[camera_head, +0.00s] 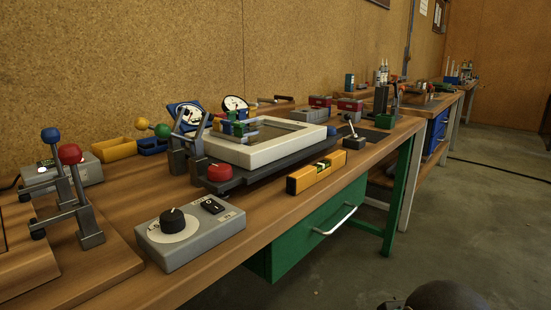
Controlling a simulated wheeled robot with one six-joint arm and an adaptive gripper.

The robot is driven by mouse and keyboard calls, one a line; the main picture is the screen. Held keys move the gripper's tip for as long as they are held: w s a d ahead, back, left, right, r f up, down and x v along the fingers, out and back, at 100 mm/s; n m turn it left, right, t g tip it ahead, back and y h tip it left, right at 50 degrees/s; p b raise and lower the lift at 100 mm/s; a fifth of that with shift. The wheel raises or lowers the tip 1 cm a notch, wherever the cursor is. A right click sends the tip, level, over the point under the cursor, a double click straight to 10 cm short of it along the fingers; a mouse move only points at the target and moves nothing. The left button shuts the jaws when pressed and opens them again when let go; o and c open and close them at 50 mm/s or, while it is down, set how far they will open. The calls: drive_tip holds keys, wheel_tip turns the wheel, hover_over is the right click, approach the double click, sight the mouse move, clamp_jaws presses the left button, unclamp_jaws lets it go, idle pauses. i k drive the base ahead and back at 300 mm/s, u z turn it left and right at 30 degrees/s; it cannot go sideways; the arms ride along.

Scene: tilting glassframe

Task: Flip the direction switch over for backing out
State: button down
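A grey control box (189,237) stands at the front edge of the near bench. It bears a black rotary knob (172,219) on a pale dial and a black rocker switch (213,206) to the right of the knob. The rocker has small markings beside it, too small to read. I cannot tell for certain that this rocker is the direction switch, nor which side is pressed. A dark rounded shape at the bottom right may be part of my arm. My gripper is not visible.
A glass-topped white frame (268,143) lies on a dark base behind the box.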

sight(212, 205)
drive_tip(key=u, duration=1.1)
drive_tip(key=k, duration=0.6)
drive_tip(key=z, duration=1.1)
